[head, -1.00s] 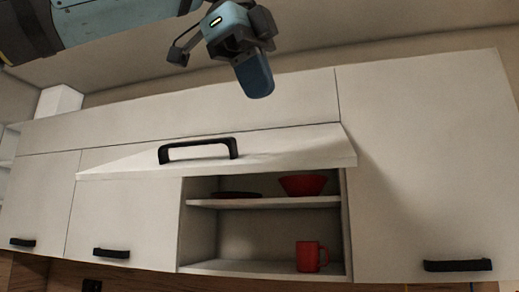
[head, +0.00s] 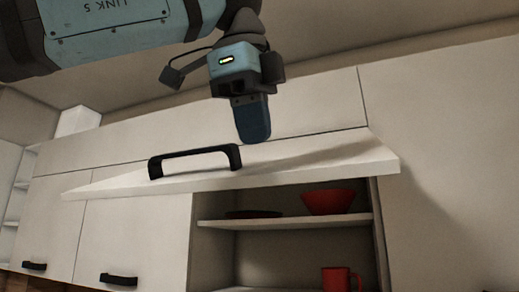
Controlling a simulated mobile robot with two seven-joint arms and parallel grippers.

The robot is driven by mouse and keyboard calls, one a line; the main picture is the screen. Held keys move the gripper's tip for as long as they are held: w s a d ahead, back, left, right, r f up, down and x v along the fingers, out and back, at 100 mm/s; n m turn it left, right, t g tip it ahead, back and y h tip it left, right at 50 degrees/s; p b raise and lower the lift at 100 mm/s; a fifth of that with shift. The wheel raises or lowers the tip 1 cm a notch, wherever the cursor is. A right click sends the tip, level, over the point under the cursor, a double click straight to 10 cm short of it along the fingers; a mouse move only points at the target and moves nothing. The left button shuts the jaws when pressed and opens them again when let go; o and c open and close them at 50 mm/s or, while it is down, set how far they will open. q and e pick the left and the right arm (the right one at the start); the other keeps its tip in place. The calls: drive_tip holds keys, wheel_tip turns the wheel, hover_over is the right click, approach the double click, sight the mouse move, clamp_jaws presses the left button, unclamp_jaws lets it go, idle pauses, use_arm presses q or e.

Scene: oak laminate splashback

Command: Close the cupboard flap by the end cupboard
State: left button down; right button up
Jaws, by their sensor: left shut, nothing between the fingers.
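The cupboard flap (head: 300,166) is a white panel with a black bar handle (head: 195,160). It is hinged along its top and stands raised, tilted out over the open cupboard. My left gripper (head: 254,122) is shut and empty, pointing down just above the flap, to the right of the handle. In the picture its fingertips end at the flap's upper surface; I cannot tell whether they touch. My right gripper is not in view.
Inside the open cupboard a red bowl (head: 328,202) and a dark plate (head: 253,214) stand on the shelf (head: 285,223), with a red mug (head: 340,278) below. Closed white doors flank it, the left one with a black handle (head: 118,279). A white box (head: 78,121) stands at the left.

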sight(261, 173)
use_arm(q)
drive_tip(key=shift+w+d+f+p, duration=0.15)
drive_tip(key=shift+f+p, duration=0.25)
drive_tip(key=shift+f, duration=0.55)
drive_tip(key=shift+w+f, duration=0.1)
drive_tip(key=shift+f, duration=0.25)
drive_tip(key=shift+w+f, duration=0.1)
drive_tip(key=shift+f, duration=0.1)
drive_tip(key=shift+w+d+f, duration=0.1)
drive_tip(key=shift+w+f, duration=0.1)
drive_tip(key=shift+w, duration=0.1)
drive_tip(key=shift+s, duration=0.15)
